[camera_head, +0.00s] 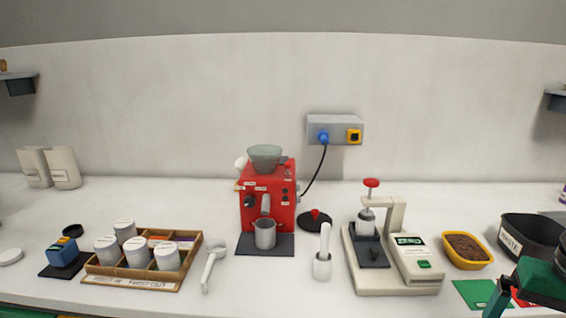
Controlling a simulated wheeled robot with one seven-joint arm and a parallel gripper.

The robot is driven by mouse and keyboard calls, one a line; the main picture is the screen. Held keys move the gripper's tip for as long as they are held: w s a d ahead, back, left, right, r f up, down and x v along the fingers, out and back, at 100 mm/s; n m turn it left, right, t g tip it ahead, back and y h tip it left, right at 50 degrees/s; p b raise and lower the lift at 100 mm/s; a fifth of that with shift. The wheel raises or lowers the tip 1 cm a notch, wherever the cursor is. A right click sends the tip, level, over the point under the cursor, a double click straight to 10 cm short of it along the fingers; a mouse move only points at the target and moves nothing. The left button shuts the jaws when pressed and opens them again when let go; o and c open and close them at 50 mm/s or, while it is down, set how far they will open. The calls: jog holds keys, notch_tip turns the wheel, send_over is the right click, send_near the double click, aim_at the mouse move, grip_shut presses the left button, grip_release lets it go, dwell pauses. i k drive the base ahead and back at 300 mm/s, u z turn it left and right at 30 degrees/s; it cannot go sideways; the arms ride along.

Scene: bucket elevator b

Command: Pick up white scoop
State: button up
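A white scoop (210,266) lies on the white counter, just right of the wooden tray. Its round head points to the back and its handle towards the front edge. Nothing covers it. What looks like my gripper (517,292), dark and green, shows at the lower right corner, cut off by the picture edge. It is far to the right of the scoop and apart from it. Its finger opening is not clear.
The wooden tray (130,284) holds several white-lidded jars. A red grinder (282,208) stands behind the scoop. A yellow bowl (483,264) and black waste bin (517,226) are farther right.

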aim_at(217, 249)
jog(key=u, duration=0.05)
jog(key=k, duration=0.5)
jog(key=u, duration=0.5)
jog(key=i, duration=1.1)
jog(key=u, duration=0.1)
